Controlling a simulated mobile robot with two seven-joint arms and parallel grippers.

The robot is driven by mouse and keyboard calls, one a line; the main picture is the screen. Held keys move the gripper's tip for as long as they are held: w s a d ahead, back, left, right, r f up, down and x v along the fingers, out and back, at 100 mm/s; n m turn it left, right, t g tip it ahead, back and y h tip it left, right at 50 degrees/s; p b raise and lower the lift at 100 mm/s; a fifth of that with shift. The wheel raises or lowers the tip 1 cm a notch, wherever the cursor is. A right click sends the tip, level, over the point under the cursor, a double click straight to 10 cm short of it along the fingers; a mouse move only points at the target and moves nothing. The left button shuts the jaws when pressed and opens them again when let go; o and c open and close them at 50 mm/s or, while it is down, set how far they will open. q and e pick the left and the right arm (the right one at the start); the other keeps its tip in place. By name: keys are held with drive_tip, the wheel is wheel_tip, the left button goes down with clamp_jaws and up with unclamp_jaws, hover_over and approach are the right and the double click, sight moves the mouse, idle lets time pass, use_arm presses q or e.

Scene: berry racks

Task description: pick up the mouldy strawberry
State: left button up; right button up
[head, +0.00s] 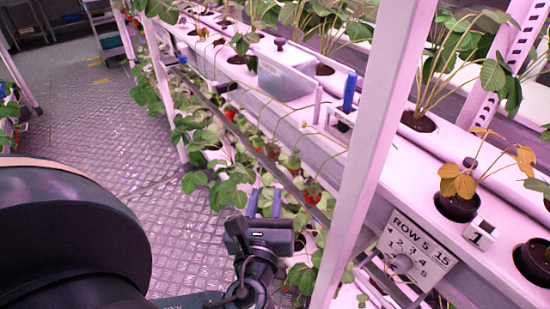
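Several strawberries hang among leaves along the front of the rack. One red strawberry (312,192) hangs lowest and nearest, beside the white post. Another red strawberry (230,114) hangs farther back. No mould can be made out on any of them at this size, so I cannot tell which is the mouldy one. My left gripper (265,203) is in front of the lower plants, a little left of the nearest berry. Its two fingers stand apart with nothing seen between them. My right gripper is not in view.
A white upright post (362,150) stands right of my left gripper. A row sign (414,248) with a knob hangs on the rack's front. A clear box (285,80) and potted plants are on the rack. The metal floor aisle (95,130) at left is clear.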

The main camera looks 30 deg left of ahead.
use_arm(q)
approach(272, 153)
drive_tip(key=x, duration=0.5)
drive_tip(key=r+p+x, duration=0.1)
drive_tip(key=x, duration=0.2)
drive_tip(key=shift+w+a, duration=0.1)
drive_tip(key=shift+w, duration=0.25)
drive_tip(key=c, duration=0.3)
drive_tip(key=shift+c, duration=0.2)
drive_tip(key=shift+r, duration=0.1)
